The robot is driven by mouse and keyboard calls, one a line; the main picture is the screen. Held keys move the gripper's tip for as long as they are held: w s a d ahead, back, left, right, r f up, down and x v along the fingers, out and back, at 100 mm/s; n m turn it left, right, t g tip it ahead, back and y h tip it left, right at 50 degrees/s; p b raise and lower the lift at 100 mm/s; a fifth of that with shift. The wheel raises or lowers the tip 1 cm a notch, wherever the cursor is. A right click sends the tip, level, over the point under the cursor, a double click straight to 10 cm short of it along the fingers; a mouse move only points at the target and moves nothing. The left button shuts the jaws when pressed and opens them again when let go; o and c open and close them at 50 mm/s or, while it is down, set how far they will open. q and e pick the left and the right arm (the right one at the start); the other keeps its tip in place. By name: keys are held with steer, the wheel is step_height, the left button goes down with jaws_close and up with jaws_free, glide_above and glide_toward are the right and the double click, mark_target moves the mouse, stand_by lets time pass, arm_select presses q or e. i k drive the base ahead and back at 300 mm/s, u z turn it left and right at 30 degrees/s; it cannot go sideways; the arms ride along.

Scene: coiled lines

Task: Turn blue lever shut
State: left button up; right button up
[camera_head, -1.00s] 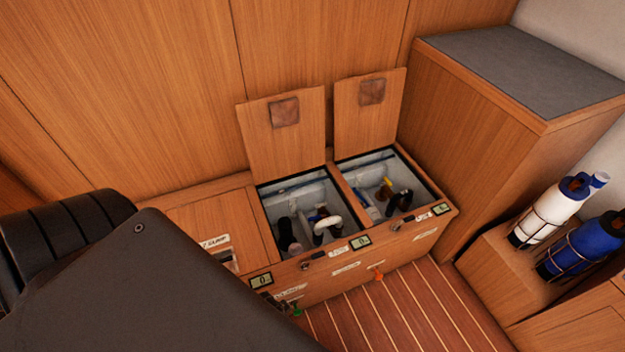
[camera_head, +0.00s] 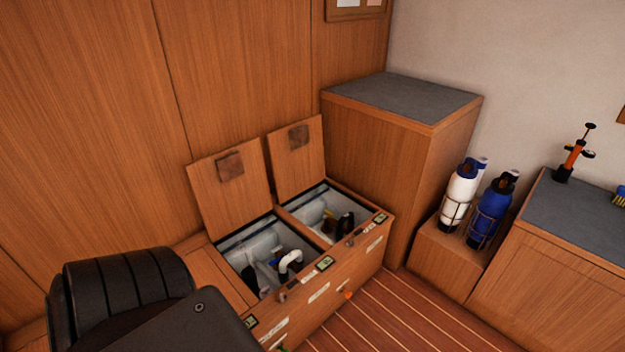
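A wooden locker bench (camera_head: 330,296) stands at the centre with two open compartments. The nearer compartment holds a white curved pipe (camera_head: 289,261), dark fittings and a small blue piece (camera_head: 277,262) beside the pipe, which may be the blue lever; it is too small to tell its position. The farther compartment holds dark hoses (camera_head: 345,224) and a yellowish piece (camera_head: 328,214). Neither gripper shows.
Two raised lids (camera_head: 232,190) lean behind the compartments. A grey-topped cabinet (camera_head: 405,97) stands behind right. A white bottle (camera_head: 459,190) and a blue bottle (camera_head: 489,212) sit in racks. An orange pump (camera_head: 574,155) stands on the right counter. Striped floor (camera_head: 405,312) lies clear in front.

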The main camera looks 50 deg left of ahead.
mark_target(279, 258)
steer(key=z, duration=0.45)
steer(key=k, duration=0.65)
steer(key=z, duration=0.2)
steer(key=i, duration=1.45)
steer(key=u, duration=1.65)
steer(key=i, duration=0.95)
steer(key=u, duration=1.15)
